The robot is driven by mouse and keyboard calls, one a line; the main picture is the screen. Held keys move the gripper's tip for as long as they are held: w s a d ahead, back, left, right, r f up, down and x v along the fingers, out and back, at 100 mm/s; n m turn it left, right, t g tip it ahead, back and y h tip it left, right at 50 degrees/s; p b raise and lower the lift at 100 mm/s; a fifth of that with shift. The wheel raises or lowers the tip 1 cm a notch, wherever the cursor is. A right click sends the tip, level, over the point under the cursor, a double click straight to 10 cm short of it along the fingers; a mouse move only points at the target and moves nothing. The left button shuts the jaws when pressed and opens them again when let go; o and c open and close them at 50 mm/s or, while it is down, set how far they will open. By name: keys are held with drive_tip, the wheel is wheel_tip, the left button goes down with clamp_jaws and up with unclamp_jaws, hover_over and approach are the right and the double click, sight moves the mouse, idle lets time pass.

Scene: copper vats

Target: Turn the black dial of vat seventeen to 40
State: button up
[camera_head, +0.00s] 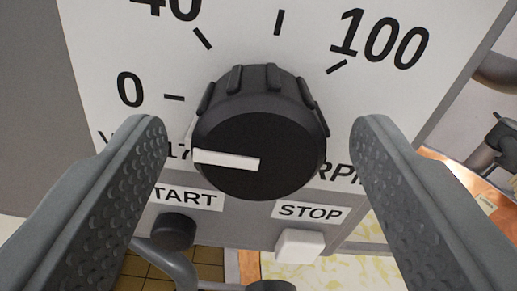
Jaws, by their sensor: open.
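The black dial (262,140) sits in the middle of the camera_head view on a white panel face (105,60). Its white pointer bar (226,160) points left, near the 0 mark. The printed scale reads 0, 40 and 100; the 40 mark is up and left of the dial, and the 100 is at the upper right. My gripper (262,137) is open, with one grey finger on each side of the dial. Clear gaps show between both fingers and the dial. Part of the label under the dial, including a "17", is hidden by the dial and fingers.
Below the dial are a black START button (174,232) and a white STOP button (299,246), each under its label. Grey pipes stand beyond the panel at the right edge. A tiled floor shows below the panel.

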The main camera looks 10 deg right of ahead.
drive_tip(key=c, duration=1)
